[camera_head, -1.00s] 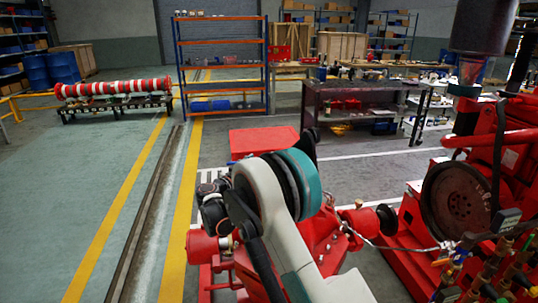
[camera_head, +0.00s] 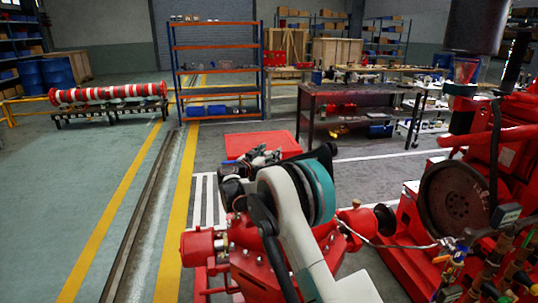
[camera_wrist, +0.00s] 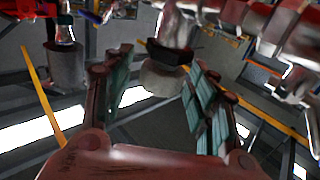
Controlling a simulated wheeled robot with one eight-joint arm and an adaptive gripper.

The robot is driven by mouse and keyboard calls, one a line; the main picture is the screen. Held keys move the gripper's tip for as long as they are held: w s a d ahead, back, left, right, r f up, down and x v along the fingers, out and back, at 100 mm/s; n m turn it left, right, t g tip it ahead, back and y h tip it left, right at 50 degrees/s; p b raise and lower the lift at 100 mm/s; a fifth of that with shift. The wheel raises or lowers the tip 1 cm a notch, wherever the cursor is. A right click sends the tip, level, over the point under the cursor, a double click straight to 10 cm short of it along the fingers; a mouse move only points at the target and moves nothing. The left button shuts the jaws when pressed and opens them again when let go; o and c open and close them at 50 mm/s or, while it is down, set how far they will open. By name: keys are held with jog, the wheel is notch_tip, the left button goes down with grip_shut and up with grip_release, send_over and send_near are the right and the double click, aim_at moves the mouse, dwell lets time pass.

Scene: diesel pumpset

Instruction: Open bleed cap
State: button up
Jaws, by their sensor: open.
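My gripper (camera_wrist: 158,64) is open in the wrist view, with its two teal-padded fingers apart. A pale metal fitting with a dark band and a rounded end (camera_wrist: 164,78) shows between and beyond the fingertips. I cannot tell whether it is the bleed cap or whether the fingers touch it. In the head view my arm reaches over the red pump (camera_head: 252,265), and the bend of the arm hides most of my gripper. No bleed cap can be made out for certain in the head view.
The red engine with its dark round wheel (camera_head: 457,203) stands at the right. A red box (camera_head: 262,143) lies on the floor beyond my arm. A dark workbench (camera_head: 355,93) and an orange-and-blue rack (camera_head: 219,75) stand behind.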

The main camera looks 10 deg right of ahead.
jog(key=c, duration=1.1)
jog(key=shift+n+t+y, duration=0.4)
jog(key=shift+y, duration=0.1)
jog(key=n+t+y, duration=0.1)
jog(key=n+t+y+p, duration=0.1)
jog(key=y, duration=0.1)
jog(key=shift+s+d+n+y, duration=0.1)
jog(key=shift+d+n+y, duration=0.05)
jog(key=shift+n+y, duration=0.2)
jog(key=n+t+y, duration=0.1)
jog(key=n+y, duration=0.1)
jog(key=y, duration=0.2)
jog(key=n+t+y, duration=0.1)
jog(key=n+y, duration=0.2)
jog(key=y, duration=0.1)
jog(key=shift+n+p, duration=0.25)
jog(key=shift+p, duration=0.1)
jog(key=n+y, duration=0.2)
jog(key=y, duration=0.1)
jog(key=n+g+y, duration=0.1)
jog(key=n+y, duration=0.1)
jog(key=y, duration=0.2)
jog(key=shift+n+p, duration=0.3)
jog(key=n+g+y, duration=0.2)
jog(key=y, duration=0.1)
jog(key=n+g+y, duration=0.2)
jog(key=n+y, duration=0.1)
jog(key=shift+g+y+p, duration=0.25)
jog(key=shift+g+p, duration=0.05)
jog(key=shift+p, duration=0.05)
